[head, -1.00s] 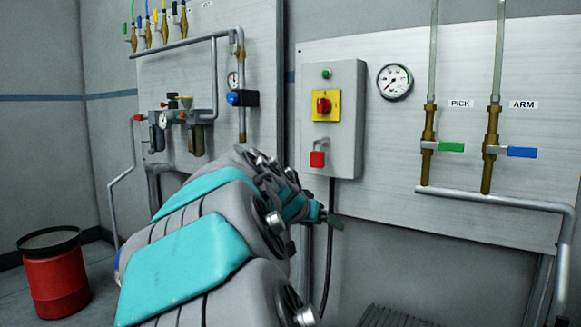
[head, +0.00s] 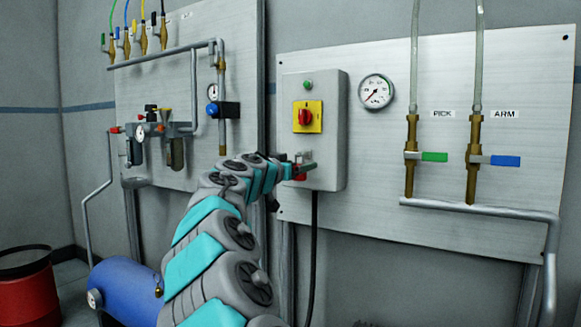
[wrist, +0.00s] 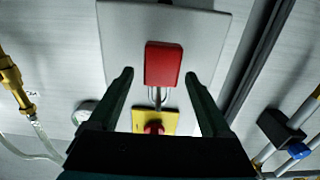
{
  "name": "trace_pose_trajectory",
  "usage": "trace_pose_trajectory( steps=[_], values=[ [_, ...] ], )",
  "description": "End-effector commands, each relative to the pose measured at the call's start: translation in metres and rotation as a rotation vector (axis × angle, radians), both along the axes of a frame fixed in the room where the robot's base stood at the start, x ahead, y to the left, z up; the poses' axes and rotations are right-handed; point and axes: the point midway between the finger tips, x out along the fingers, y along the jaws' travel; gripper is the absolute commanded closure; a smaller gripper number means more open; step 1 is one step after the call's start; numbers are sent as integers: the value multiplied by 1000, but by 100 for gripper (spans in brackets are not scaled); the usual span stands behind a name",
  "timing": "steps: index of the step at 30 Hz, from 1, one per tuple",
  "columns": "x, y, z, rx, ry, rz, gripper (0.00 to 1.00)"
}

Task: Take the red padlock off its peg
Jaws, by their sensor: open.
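The red padlock (wrist: 163,65) hangs by its shackle on the front of the grey control box (head: 331,130), below the yellow plate with the red rotary switch (head: 306,117). In the head view the padlock (head: 300,174) is partly hidden by my gripper (head: 302,168). In the wrist view my gripper (wrist: 160,85) is open, with one finger on each side of the padlock and a gap on both sides. The padlock's body lies between the fingertips, apart from them. The peg itself is hard to make out.
Valves with green (head: 434,157) and blue (head: 506,161) handles stand at right. A blue tank (head: 125,291) and red bin (head: 25,291) are at lower left.

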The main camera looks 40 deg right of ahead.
Motion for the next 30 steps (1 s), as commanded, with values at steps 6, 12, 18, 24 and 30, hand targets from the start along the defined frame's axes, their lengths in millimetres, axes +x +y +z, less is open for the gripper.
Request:
trace_pose_trajectory(
  steps=[6,12,18,24,30],
  values=[
    [6,-14,-1,1,-1,1,18],
    [6,-15,0,0,0,1,18],
    [6,-15,0,1,0,0,29],
    [6,-15,0,1,0,0,51],
    [6,-15,0,1,0,0,74]
  ],
)
